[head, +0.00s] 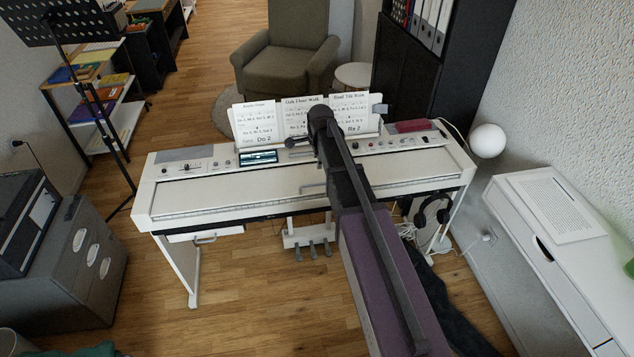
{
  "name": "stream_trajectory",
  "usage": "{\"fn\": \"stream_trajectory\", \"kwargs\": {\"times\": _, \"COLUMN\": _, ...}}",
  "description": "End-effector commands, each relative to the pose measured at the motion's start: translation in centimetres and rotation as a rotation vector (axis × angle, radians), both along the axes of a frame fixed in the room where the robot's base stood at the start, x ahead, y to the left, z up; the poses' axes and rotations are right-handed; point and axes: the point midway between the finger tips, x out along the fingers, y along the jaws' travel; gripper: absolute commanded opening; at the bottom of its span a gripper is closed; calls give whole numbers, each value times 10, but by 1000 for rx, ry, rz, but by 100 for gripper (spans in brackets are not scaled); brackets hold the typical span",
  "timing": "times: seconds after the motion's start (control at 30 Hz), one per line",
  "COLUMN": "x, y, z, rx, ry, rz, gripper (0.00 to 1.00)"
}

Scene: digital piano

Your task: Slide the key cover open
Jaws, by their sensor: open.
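A white digital piano (146,205) stands in the middle of the head view. Its long white key cover (235,195) lies flat across the front, and no full keys show. A small light handle (312,187) sticks up near the middle of the cover, beside my arm. My gripper (290,143) is small and dark in this view, above the control panel and in front of the sheet music. It is open, and no object shows in it. Whether it touches the piano cannot be told. My arm hides part of the cover's right half.
Song sheets (285,118) stand at the piano's back. A small screen (258,157) sits on the panel. A music stand (95,100) is at left, a white cabinet (545,250) at right, and a round white lamp (487,141) beside the piano. Floor in front is open.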

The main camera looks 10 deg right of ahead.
Motion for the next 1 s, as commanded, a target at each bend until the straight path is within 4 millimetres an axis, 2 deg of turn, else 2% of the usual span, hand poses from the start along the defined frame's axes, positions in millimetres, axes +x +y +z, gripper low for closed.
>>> {"fn": "stream_trajectory", "kwargs": {"times": 0.57, "x": 3, "y": 1, "z": -2, "rx": 4, "ry": -2, "rz": -20, "gripper": 50}}
{"fn": "stream_trajectory", "kwargs": {"times": 1.0, "x": 8, "y": 2, "z": -27, "rx": 4, "ry": -2, "rz": -18, "gripper": 50}}
